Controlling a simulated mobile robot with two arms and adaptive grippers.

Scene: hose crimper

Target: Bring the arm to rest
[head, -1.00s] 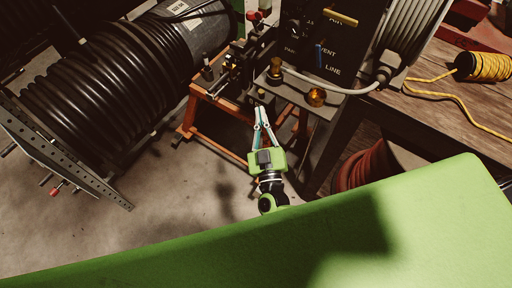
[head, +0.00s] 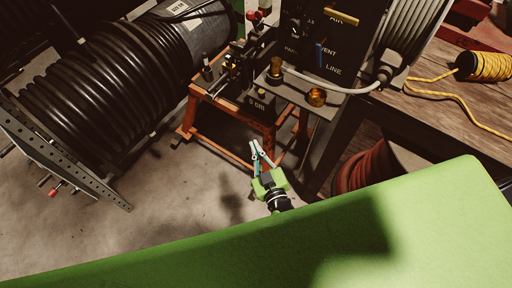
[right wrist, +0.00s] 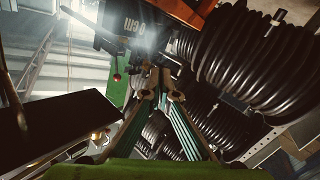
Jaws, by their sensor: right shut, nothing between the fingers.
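My right gripper (head: 257,151) is in the middle of the head view, just beyond the edge of my green body. Its fingers are close together with nothing between them. It is below and apart from the crimper (head: 262,98) and its orange stand (head: 236,117). In the right wrist view, the right gripper's fingers (right wrist: 163,95) point up the picture, with nothing held. My left gripper does not show in either view.
A large reel of black hose (head: 100,90) stands at the left; it also shows in the right wrist view (right wrist: 262,60). A dark panel (head: 318,45) and a wooden bench (head: 470,95) with a yellow rope spool (head: 487,66) are at the right. A red hose coil (head: 362,172) sits below. Floor at left is bare.

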